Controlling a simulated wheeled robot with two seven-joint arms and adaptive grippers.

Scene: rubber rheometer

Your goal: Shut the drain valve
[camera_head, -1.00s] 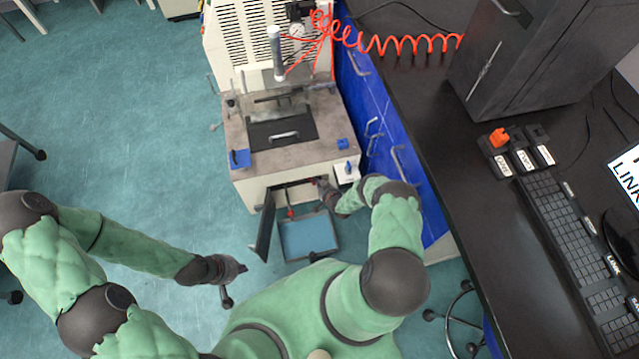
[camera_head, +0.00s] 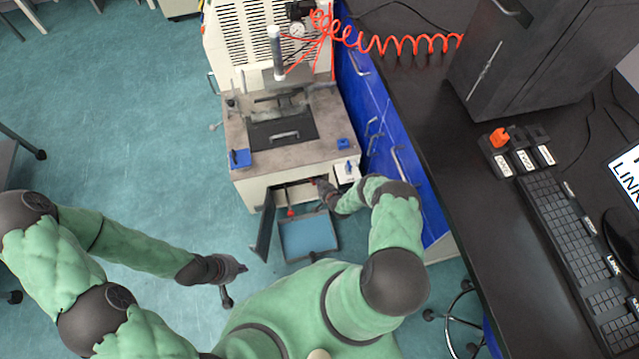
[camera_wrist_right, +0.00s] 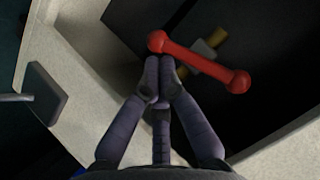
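The drain valve has a red bar handle with rounded ends (camera_wrist_right: 212,67) over a brass-coloured body (camera_wrist_right: 216,40) in the right wrist view. The handle lies slantwise across the body, against a dark opening. My right gripper (camera_wrist_right: 160,70) has its fingertips together just below the handle's upper-left end; whether they touch it I cannot tell. In the head view my right gripper (camera_head: 322,187) reaches into the opening low on the machine's front (camera_head: 252,190), and mostly hides the valve. My left gripper (camera_head: 234,284) is open and empty above the floor, left of the tray.
A dark door (camera_head: 264,228) stands open left of the opening. A blue-lined tray (camera_head: 309,238) sits below it, with a small red part (camera_head: 291,212) near its upper left. A black bench (camera_head: 450,190) with blue cabinets borders the right.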

